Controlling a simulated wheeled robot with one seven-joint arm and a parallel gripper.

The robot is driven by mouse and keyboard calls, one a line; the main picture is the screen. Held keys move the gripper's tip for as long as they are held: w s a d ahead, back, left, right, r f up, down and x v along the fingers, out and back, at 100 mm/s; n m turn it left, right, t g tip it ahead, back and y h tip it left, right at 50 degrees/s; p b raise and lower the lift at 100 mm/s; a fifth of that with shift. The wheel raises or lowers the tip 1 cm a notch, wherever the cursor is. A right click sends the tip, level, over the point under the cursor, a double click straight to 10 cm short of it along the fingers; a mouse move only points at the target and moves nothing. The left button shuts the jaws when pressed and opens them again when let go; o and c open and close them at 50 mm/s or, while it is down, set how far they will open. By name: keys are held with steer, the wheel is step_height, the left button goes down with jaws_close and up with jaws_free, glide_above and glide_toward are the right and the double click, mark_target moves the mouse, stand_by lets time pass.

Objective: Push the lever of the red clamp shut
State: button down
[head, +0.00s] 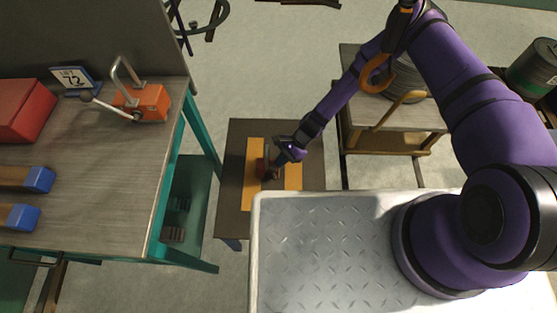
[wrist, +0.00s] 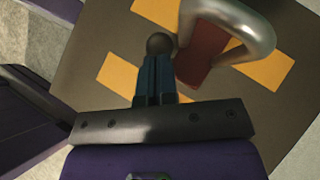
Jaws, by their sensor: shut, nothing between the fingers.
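The red clamp (head: 262,168) sits on a small low table (head: 232,140) with orange strips, partly hidden by my gripper (head: 274,173). In the wrist view its dark red body (wrist: 203,57) shows under a thick bent metal loop (wrist: 258,30). A dark round knob (wrist: 160,44), apparently the end of the lever, lies right at the tips of my gripper (wrist: 157,58). The blue fingers are together and hold nothing. Whether they touch the knob I cannot tell. The lever's shaft is hidden.
A workbench (head: 110,185) on the left carries an orange clamp (head: 145,102) with a ball-ended lever, a red box (head: 22,110) and blue-ended tools (head: 38,180). A wooden cart (head: 385,146) stands right of the low table. My white deck is in front.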

steer(key=shift+d, duration=0.15)
steer(key=a+r+v, duration=0.1)
steer(key=v, duration=1.2)
steer(key=shift+w+r, duration=0.15)
steer(key=shift+w, duration=0.3)
steer(key=n, duration=0.5)
steer(key=d+f+n+t, duration=0.1)
steer(key=n, duration=0.5)
steer(key=s+n+h, duration=0.1)
steer(key=n, duration=0.5)
steer(key=shift+d+f, duration=0.2)
steer(key=shift+s, duration=0.1)
